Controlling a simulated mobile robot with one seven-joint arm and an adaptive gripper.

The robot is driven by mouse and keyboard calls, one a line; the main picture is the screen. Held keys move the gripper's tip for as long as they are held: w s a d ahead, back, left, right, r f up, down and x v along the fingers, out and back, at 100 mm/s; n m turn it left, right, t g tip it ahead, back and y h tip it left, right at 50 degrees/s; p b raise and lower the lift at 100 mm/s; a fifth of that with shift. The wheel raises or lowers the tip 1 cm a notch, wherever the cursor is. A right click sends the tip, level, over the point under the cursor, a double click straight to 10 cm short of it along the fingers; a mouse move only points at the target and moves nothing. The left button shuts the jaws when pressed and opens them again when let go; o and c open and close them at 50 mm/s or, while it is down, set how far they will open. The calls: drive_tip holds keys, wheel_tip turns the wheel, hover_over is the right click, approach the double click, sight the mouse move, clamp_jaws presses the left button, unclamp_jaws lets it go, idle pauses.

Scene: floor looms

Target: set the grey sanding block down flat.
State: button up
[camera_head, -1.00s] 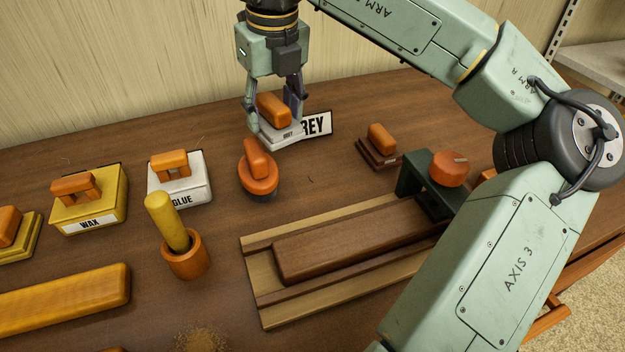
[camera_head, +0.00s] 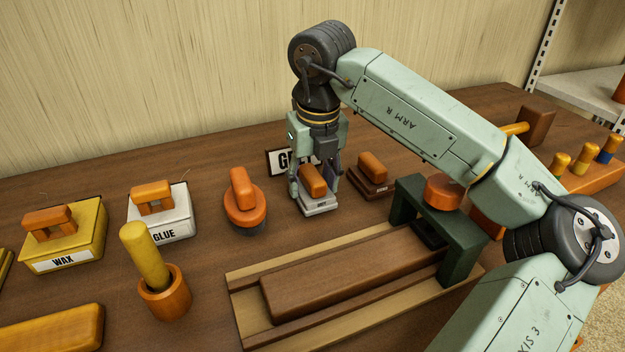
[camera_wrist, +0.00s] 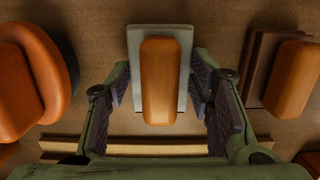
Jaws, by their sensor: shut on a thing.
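The grey sanding block (camera_head: 318,207) has a flat pale grey base and an orange handle. It is level, at or just above the brown tabletop, between a round orange brush and a dark brown block; I cannot tell whether its base touches the wood. My gripper (camera_head: 315,188) points straight down and is shut on the block, one finger on each side of the handle. In the wrist view the block's grey base (camera_wrist: 134,62) shows under the orange handle, between my gripper's fingers (camera_wrist: 158,95). A white name card (camera_head: 279,162) stands behind, partly hidden by the gripper.
The round orange brush (camera_head: 245,212) stands to the left, the dark brown block (camera_head: 372,185) close on the right. A wooden jig (camera_head: 245,310) with a green arch (camera_head: 462,262) lies in front. Glue (camera_head: 178,231) and wax (camera_head: 92,250) boxes stand farther left.

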sight(316, 179)
drive_tip(key=shift+f, duration=0.3)
drive_tip(key=o, duration=1.1)
drive_tip(key=r, duration=0.4)
drive_tip(key=s+r, duration=0.1)
drive_tip(key=r, duration=0.7)
drive_tip(key=shift+s+d+r, duration=0.1)
drive_tip(key=shift+s+d, duration=0.2)
drive_tip(key=shift+s, duration=0.05)
